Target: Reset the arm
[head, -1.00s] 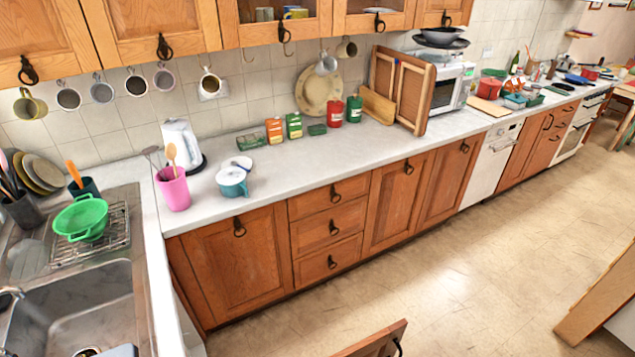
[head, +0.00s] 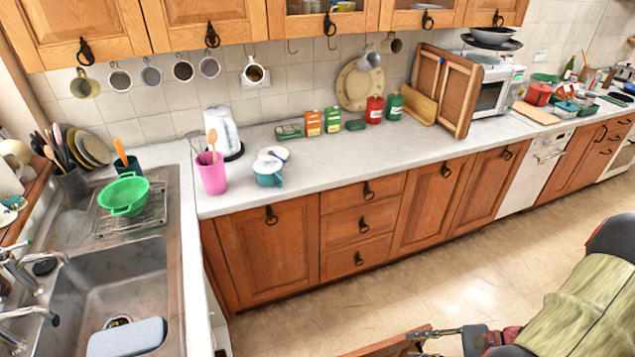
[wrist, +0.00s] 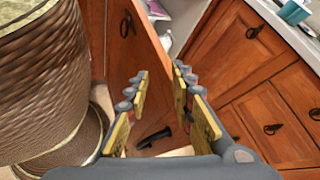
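My gripper (head: 440,335) shows at the bottom right of the head view, beside the top edge of an open wooden cabinet door (head: 385,346). In the wrist view my gripper (wrist: 160,76) has its two yellow-padded fingers apart. The door (wrist: 134,40) stands edge-on between and beyond the fingers. Its black handle (wrist: 155,137) shows low between them. I see no clear grip on the door, and whether a finger touches it cannot be told. My arm comes in from the right edge of the head view.
Closed wooden cabinets and drawers (head: 362,225) run under the white counter. A sink (head: 115,290) with a green colander (head: 124,195) is at left. A pink cup (head: 212,173) and a teal pot (head: 268,172) stand near the counter's corner. Bare floor (head: 500,270) lies in front.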

